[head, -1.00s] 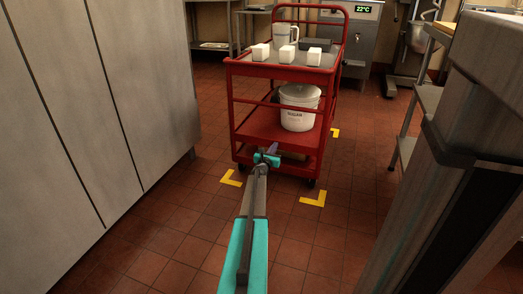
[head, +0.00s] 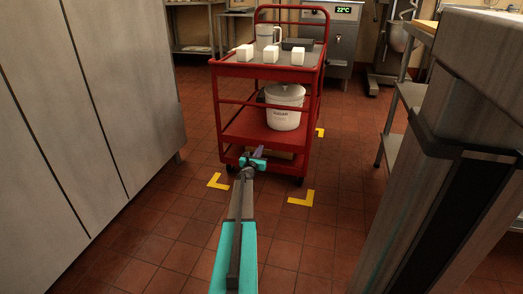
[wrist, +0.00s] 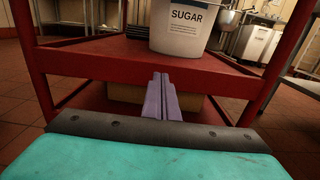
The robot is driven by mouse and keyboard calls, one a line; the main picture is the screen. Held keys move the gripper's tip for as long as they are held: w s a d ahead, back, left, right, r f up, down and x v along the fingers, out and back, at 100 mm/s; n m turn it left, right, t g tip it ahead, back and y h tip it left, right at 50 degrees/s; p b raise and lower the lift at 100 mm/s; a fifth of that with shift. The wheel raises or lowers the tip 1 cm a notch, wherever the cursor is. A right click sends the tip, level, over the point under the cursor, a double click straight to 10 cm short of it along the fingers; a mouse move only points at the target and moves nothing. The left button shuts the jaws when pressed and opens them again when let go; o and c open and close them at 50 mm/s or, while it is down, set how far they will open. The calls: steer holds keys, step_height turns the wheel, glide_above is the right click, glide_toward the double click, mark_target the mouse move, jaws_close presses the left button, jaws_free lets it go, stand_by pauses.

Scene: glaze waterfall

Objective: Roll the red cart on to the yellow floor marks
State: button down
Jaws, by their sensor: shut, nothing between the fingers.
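The red cart (head: 238,128) stands upright ahead of me, and its near frame also shows in the wrist view (wrist: 105,62). Its front wheels are just beyond the front-left yellow mark (head: 218,181) and front-right yellow mark (head: 303,198). A back-right yellow mark (head: 320,132) shows beside the cart's far right side. Any back-left mark is hidden. My gripper (head: 257,154) is at the cart's near side, low, around the bottom shelf. In the wrist view its purple fingers (wrist: 162,96) are together and empty, pointing under the middle shelf; I cannot tell whether they touch the cart.
The cart carries white blocks (head: 270,57), a pitcher (head: 267,37), a dark box (head: 297,44) and a sugar bucket (head: 284,113). Grey cabinets (head: 100,100) stand left and a steel unit (head: 455,90) right. Tiled floor (head: 170,225) is clear between them.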

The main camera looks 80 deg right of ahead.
steer(key=a+p, duration=0.3)
steer(key=a, duration=0.8)
steer(key=shift+s+a, duration=0.2)
steer(key=shift+a, duration=0.15)
